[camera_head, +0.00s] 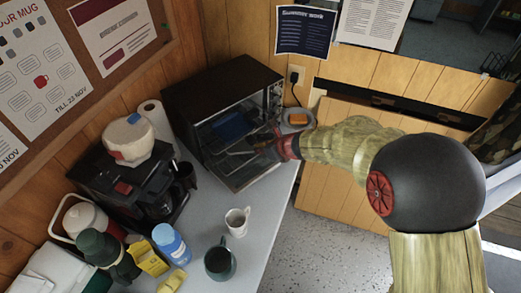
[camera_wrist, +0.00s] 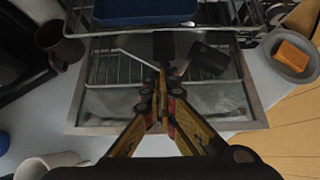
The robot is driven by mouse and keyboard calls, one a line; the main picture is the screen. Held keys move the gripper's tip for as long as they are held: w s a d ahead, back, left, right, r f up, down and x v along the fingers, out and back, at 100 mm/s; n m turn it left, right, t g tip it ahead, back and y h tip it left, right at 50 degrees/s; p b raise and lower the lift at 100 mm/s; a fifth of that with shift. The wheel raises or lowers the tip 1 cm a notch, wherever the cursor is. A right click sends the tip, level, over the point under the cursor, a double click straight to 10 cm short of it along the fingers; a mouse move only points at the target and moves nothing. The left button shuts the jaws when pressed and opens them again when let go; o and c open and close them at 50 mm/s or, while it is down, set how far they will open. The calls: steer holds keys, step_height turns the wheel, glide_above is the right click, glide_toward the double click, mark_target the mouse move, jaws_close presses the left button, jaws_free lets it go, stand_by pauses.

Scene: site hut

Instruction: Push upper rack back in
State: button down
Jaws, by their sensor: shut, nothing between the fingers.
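The dark oven (camera_head: 215,88) stands on the table with its glass door (camera_head: 243,174) folded down. The wire upper rack (camera_wrist: 225,29) crosses the top of the wrist view and carries a blue pan (camera_wrist: 145,10); the pan also shows in the head view (camera_head: 232,125). A lower wire rack (camera_wrist: 105,68) lies below it. My gripper (camera_wrist: 163,72) is shut and empty, at the oven's front over the open door. Its tips appear just below the upper rack's front edge in the picture; I cannot tell whether they touch it. My arm partly hides the oven's right side.
A dish with an orange sponge (camera_wrist: 293,55) stands right of the oven. A coffee maker (camera_head: 135,185) stands left of it. A white mug (camera_head: 237,222), a dark green mug (camera_head: 220,262) and a blue-white container (camera_head: 170,243) stand in front on the table.

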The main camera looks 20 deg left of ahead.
mark_target(238, 128)
steer(key=w+a+p, duration=0.2)
steer(key=a, duration=0.1)
steer(key=w+a+p, duration=0.2)
steer(key=w+a, duration=0.1)
steer(key=a, duration=0.1)
steer(key=w+a+p, duration=0.2)
steer(key=a, duration=0.2)
steer(key=shift+w+a+r, duration=0.1)
steer(key=shift+w+a, duration=0.1)
steer(key=shift+w, duration=0.1)
